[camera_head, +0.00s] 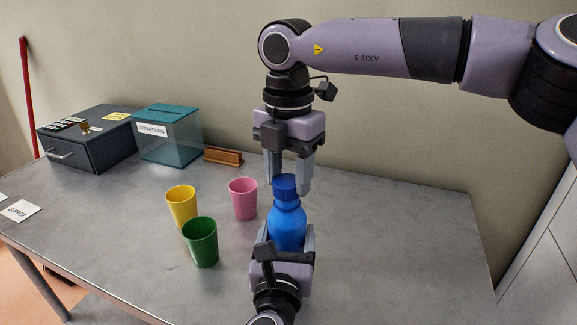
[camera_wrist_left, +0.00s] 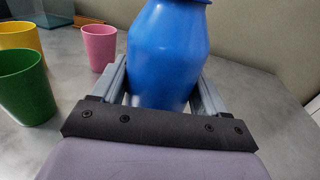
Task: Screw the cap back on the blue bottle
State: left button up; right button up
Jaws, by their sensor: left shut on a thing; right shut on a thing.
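The blue bottle (camera_head: 287,226) stands upright on the grey table, and its body also shows in the left wrist view (camera_wrist_left: 168,55). The blue cap (camera_head: 285,187) is at the top of the bottle's neck, in line with it; I cannot tell how tightly it sits. My right gripper (camera_head: 287,182) comes down from above and is shut on the cap, one finger on each side. My left gripper (camera_head: 286,240) comes from the front, low down, and is shut around the bottle's body. In the left wrist view its fingers (camera_wrist_left: 162,85) flank the bottle, and the cap is out of frame.
Yellow (camera_head: 182,206), green (camera_head: 201,243) and pink (camera_head: 243,199) cups stand left of the bottle. A donations box (camera_head: 168,140), a dark cash box (camera_head: 88,140) and a wooden holder (camera_head: 223,157) are at the back left. The table's right side is clear.

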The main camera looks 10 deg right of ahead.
jog(key=shift+f, duration=0.5)
dwell(0.5)
pick_arm(q)
grip_shut()
pick_arm(e)
jog(key=m, duration=0.7)
jog(key=shift+s+m, duration=0.1)
jog(key=shift+m, duration=0.3)
jog(key=m, duration=0.3)
jog(key=shift+s, duration=0.1)
jog(key=m, duration=0.4)
jog(key=shift+s+a+f, duration=0.1)
jog(key=shift+s+a, duration=0.05)
jog(key=shift+s, duration=0.05)
jog(key=shift+m, duration=0.7)
jog(key=shift+w, duration=0.1)
jog(key=o, duration=1)
